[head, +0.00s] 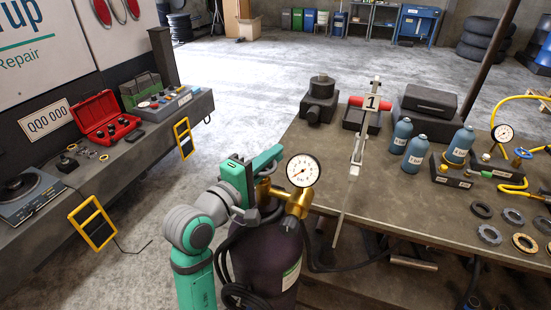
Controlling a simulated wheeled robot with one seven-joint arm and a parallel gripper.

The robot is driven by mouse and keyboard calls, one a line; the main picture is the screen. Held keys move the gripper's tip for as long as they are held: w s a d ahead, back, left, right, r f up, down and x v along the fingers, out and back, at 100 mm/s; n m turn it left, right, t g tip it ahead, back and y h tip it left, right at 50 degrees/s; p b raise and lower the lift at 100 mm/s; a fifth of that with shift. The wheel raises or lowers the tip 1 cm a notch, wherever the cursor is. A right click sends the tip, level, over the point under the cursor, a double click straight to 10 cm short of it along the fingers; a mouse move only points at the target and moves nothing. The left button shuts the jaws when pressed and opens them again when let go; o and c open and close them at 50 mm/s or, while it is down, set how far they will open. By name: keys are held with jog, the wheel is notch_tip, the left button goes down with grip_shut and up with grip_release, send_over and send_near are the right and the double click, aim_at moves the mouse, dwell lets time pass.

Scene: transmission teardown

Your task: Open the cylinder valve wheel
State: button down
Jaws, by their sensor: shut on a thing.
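A dark gas cylinder (268,265) stands upright at the lower middle, in front of the workbench. Its brass valve (292,203) carries a round white pressure gauge (303,170). My teal and grey arm comes up from the bottom, left of the cylinder. My gripper (268,188) is at the left side of the brass valve, shut on the valve wheel there. The wheel itself is mostly hidden behind the gripper, so I cannot see how far it is turned.
A black hose (312,262) runs off the valve beside the cylinder. A tool bench (120,160) stands left. The floor between is mostly clear.

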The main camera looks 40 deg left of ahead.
jog(key=shift+s+a+f+n+g+y, duration=0.15)
jog(key=shift+a+n+g+y, duration=0.45)
jog(key=shift+n+y, duration=1.15)
jog(key=shift+s+a+r+n+g+y, duration=0.1)
jog(key=shift+s+a+n+g+y, duration=0.15)
jog(key=shift+n+g+y, duration=1.5)
jog(key=shift+s+a+f+n+t+y, duration=0.1)
jog(key=shift+a+n+y, duration=0.55)
jog(key=shift+y, duration=2.05)
jog(key=shift+d+n, duration=0.1)
jog(key=shift+n, duration=0.25)
jog(key=c, duration=1.8)
grip_release()
jog(key=shift+r, duration=0.25)
